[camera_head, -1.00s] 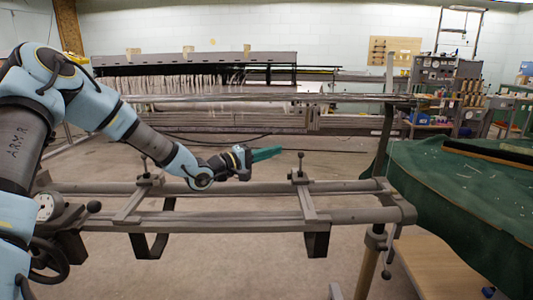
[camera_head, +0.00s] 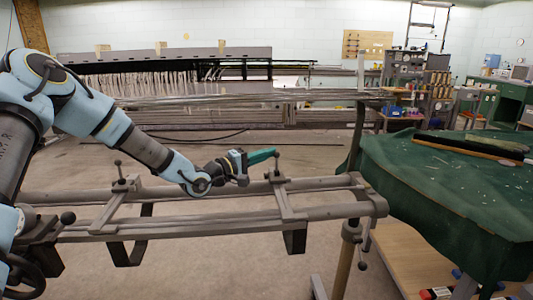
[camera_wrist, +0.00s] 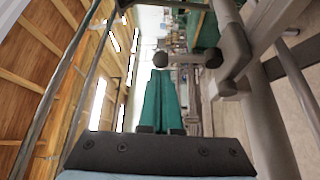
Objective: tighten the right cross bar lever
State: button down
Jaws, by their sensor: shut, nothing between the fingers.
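The right cross bar lever (camera_head: 277,165) is a thin upright post with a dark ball on top, standing on the right cross bar (camera_head: 288,205). In the wrist view its ball (camera_wrist: 161,59) lies just past my fingertips, and a second dark ball (camera_wrist: 213,57) sits beside the clamp. My gripper (camera_head: 274,153) has long green fingers, shut with nothing between them. In the head view the fingertips overlap the lever's ball. In the wrist view the fingers (camera_wrist: 160,76) point at it. I cannot tell whether they touch.
The left cross bar lever (camera_head: 118,168) stands on the left cross bar. Long grey rails (camera_head: 200,222) run beneath my arm. A green-covered table (camera_head: 440,185) is at the right. The loom with pale threads (camera_head: 150,87) stands behind, with open floor between.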

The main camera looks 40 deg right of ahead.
aim_at(277, 155)
jog(key=shift+f+b, duration=0.1)
jog(key=shift+b, duration=0.3)
jog(key=shift+s+a+m+g+h+b, duration=0.3)
jog(key=shift+m+h+b, duration=0.2)
jog(key=shift+m+b, duration=0.5)
jog(key=shift+s+b, duration=0.15)
jog(key=shift+b, duration=0.15)
jog(key=m+b, duration=0.1)
jog(key=s+m+g+h+b, duration=0.1)
jog(key=m+b, duration=0.1)
jog(key=a+m+b, duration=0.1)
jog(key=b, duration=0.1)
jog(key=shift+s+a+f+g+h, duration=0.1)
jog(key=shift+s+f+g+h, duration=0.05)
jog(key=shift+s+g+h, duration=0.2)
jog(key=shift+s+a+m+b, duration=0.3)
jog(key=shift+s+a+b, duration=0.1)
jog(key=shift+s, duration=0.25)
